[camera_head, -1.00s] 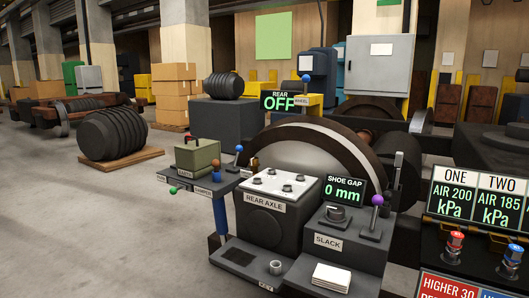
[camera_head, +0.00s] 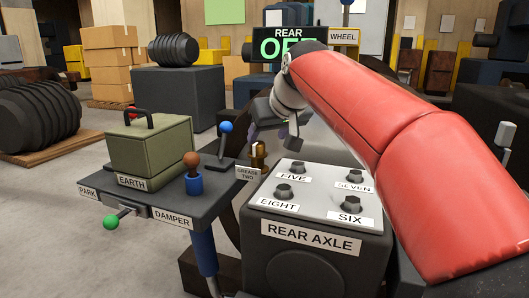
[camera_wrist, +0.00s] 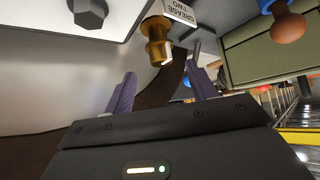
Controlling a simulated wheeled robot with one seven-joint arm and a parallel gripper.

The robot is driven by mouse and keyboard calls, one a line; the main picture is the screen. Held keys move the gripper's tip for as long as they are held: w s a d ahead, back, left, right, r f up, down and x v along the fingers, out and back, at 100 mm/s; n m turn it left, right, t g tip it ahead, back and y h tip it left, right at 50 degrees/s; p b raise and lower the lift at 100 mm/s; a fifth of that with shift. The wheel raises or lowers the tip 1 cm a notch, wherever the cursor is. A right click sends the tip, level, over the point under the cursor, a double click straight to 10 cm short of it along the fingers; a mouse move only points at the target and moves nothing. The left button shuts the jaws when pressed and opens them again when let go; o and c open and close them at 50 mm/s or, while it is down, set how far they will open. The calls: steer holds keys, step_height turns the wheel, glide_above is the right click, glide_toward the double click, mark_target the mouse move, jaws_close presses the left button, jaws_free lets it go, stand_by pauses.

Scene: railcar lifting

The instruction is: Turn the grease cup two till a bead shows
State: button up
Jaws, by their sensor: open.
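The brass grease cup two (camera_head: 259,155) stands upright by its GREASE TWO label (camera_head: 247,173), at the left edge of the rear axle box. It also shows in the wrist view (camera_wrist: 157,32), top centre, with the label upside down beside it. A pale spot shows on its end there; I cannot tell whether it is a bead or a glint. My gripper (camera_wrist: 163,64) is open, its purple fingers spread either side of the cup's line, with the cup just beyond the tips and apparently untouched. In the head view my gripper is above and right of the cup, partly hidden.
The rear axle box (camera_head: 316,238) has several bolt knobs on top. Left are a blue-knobbed lever (camera_head: 226,128), a brown damper knob (camera_head: 191,160), a green park knob (camera_head: 110,222) and the olive earth box (camera_head: 150,148). A REAR OFF sign (camera_head: 289,43) stands behind.

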mark_target(258, 142)
steer(key=x, duration=0.5)
steer(key=w+r+b+x, duration=0.1)
steer(key=x, duration=0.2)
steer(key=shift+w+a+f, duration=0.2)
steer(key=shift+w+a, duration=0.05)
steer(key=shift+a, duration=0.05)
steer(key=c, duration=1)
